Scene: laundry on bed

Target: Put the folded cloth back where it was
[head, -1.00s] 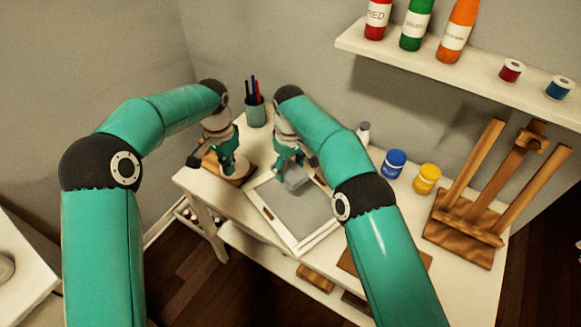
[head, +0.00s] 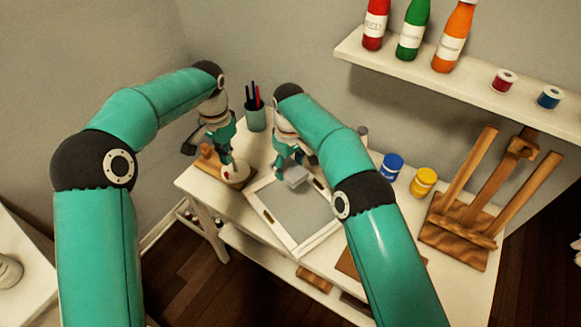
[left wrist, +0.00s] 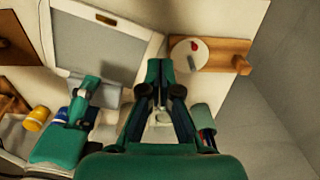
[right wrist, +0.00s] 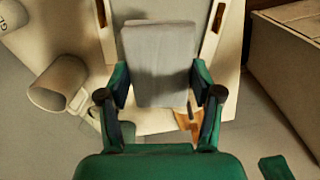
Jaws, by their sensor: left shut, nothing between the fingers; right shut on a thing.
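The folded cloth (head: 296,177) is a small grey pad. My right gripper (head: 288,160) is shut on it, just above the grey framed panel (head: 303,221) on the white table. In the right wrist view the cloth (right wrist: 160,62) sits between the fingers and hides part of the panel. It also shows in the left wrist view (left wrist: 108,97). My left gripper (head: 229,158) is shut and empty, close above a white round piece (head: 240,179) on a wooden board (head: 208,158). In the left wrist view its fingertips (left wrist: 165,65) lie beside that piece.
A pen cup (head: 256,117) stands at the back corner. A blue jar (head: 391,165), a yellow jar (head: 423,181) and a wooden easel (head: 465,215) stand on the right. A shelf (head: 440,72) with bottles and spools hangs above. The right wrist view shows a grey-white cup (right wrist: 60,82).

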